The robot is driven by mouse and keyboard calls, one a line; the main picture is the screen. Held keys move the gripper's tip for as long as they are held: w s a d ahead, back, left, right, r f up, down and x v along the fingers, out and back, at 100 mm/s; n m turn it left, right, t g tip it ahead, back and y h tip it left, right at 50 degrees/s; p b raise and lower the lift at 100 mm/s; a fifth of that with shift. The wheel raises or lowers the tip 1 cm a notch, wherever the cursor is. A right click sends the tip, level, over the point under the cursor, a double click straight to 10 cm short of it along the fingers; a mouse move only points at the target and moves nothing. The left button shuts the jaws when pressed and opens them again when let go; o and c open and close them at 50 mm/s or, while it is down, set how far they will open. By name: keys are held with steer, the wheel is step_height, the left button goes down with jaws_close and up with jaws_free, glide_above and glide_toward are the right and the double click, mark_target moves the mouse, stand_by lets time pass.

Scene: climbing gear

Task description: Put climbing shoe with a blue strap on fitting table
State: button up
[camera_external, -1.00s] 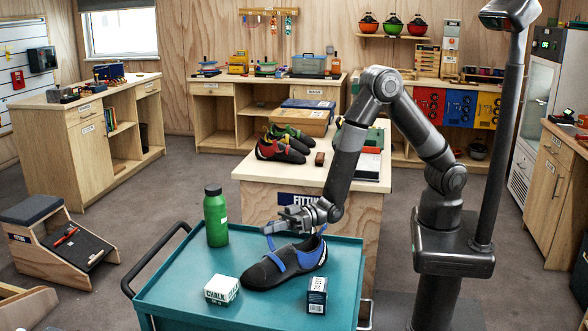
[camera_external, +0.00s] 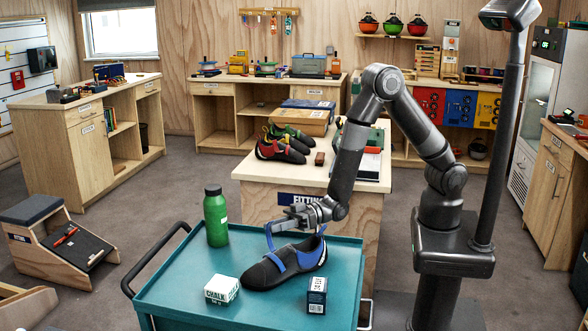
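The climbing shoe (camera_external: 262,273) is dark grey to black with blue straps. It rests on the teal top of a cart (camera_external: 182,287), toe to the left and heel to the right. My gripper (camera_external: 296,228) is just above the shoe's ankle opening, very close to it. Thin blue parts stand up at the fingers, and I cannot tell whether they belong to the fingers or the shoe. Whether the fingers touch the shoe is too small to tell. The fitting table (camera_external: 254,173), with a pale top and a "FITTING" sign, stands behind the cart.
A green bottle (camera_external: 216,218), a white chalk box (camera_external: 221,289) and a small dark box (camera_external: 317,296) stand on the cart around the shoe. The fitting table holds red and green shoes (camera_external: 281,149), a brown block (camera_external: 320,159) and boxes (camera_external: 298,120). Its front top is partly clear.

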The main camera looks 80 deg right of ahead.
steer(key=v, duration=0.5)
steer(key=shift+s+d, duration=0.25)
steer(key=shift+r, duration=0.1)
steer(key=w+d+r+m+h, duration=0.1)
steer(key=w+d+r+h, duration=0.2)
steer(key=d+r+h, duration=0.55)
steer(key=s+d+r+m+g+h, duration=0.2)
steer(key=s+d+r, duration=0.1)
steer(key=s+d, duration=0.4)
steer(key=s+d+r+m+g+h, duration=0.2)
steer(key=s+d+r, duration=0.2)
steer(key=d, duration=0.9)
steer(key=s, duration=0.3)
steer(key=shift+r, duration=0.3)
steer(key=shift+o, duration=0.2)
steer(key=s+d+r+m+g, duration=0.1)
steer(key=s+d+g, duration=0.2)
steer(key=s, duration=0.8)
steer(key=shift+r, duration=0.15)
